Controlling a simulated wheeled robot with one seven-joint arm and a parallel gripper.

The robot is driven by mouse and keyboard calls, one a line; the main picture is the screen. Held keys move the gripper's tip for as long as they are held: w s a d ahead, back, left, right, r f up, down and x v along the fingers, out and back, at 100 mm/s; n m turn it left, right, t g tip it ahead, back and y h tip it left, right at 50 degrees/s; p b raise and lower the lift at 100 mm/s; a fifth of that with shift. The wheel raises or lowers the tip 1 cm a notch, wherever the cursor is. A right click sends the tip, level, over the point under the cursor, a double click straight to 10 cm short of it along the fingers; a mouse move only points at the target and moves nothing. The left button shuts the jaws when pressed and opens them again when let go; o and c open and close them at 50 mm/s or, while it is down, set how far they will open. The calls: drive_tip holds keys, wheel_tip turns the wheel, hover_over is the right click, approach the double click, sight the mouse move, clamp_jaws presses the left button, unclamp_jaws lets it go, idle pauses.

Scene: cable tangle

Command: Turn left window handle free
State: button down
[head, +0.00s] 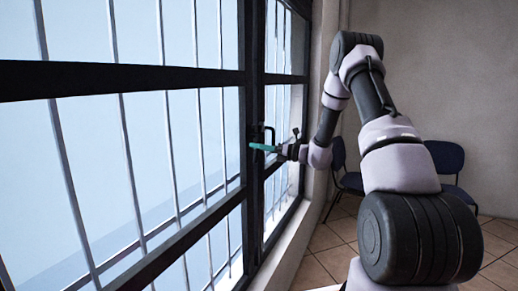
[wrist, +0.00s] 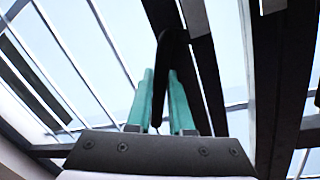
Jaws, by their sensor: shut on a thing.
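The window handle is a dark, bent lever on the dark window post. It shows in the head view (head: 271,129), just above the teal fingers of my gripper (head: 262,147). In the wrist view the handle (wrist: 173,42) rises between the two teal fingers of my gripper (wrist: 160,76), one finger on each side of it. My gripper is shut on the handle. The handle's lower part is partly hidden by the fingers. I cannot tell whether the handle is turned from its rest position.
The dark-framed window (head: 120,80) with pale vertical bars fills the left side. Two dark blue chairs, one left (head: 350,181) and one right (head: 446,157), stand by the back wall. Tiled floor (head: 333,240) lies between the window wall and my arm.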

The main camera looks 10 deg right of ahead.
drive_tip(key=m, duration=0.2)
drive_tip(key=s+r+m, duration=0.1)
drive_tip(key=m, duration=0.1)
drive_tip(key=shift+a+t, duration=0.35)
drive_tip(key=shift+t, duration=0.05)
drive_tip(key=m, duration=0.2)
drive_tip(key=r+m, duration=0.1)
drive_tip(key=shift+s+a+t, duration=0.2)
drive_tip(key=shift+s+t, duration=0.1)
drive_tip(key=shift+t, duration=0.1)
drive_tip(key=m, duration=0.2)
drive_tip(key=r+m+t, duration=0.1)
drive_tip(key=m, duration=0.1)
drive_tip(key=shift+s+a+r, duration=0.1)
drive_tip(key=shift+s+a, duration=0.05)
drive_tip(key=shift+s, duration=0.05)
drive_tip(key=shift+r+m+t+h, duration=0.2)
drive_tip(key=shift+r+m, duration=0.1)
drive_tip(key=shift+m, duration=0.6)
drive_tip(key=shift+r+m+t+h, duration=0.1)
drive_tip(key=shift+r+m+t, duration=0.15)
drive_tip(key=shift+m, duration=0.65)
drive_tip(key=c, duration=0.8)
unclamp_jaws()
drive_tip(key=v, duration=1)
drive_tip(key=shift+s+d, duration=0.3)
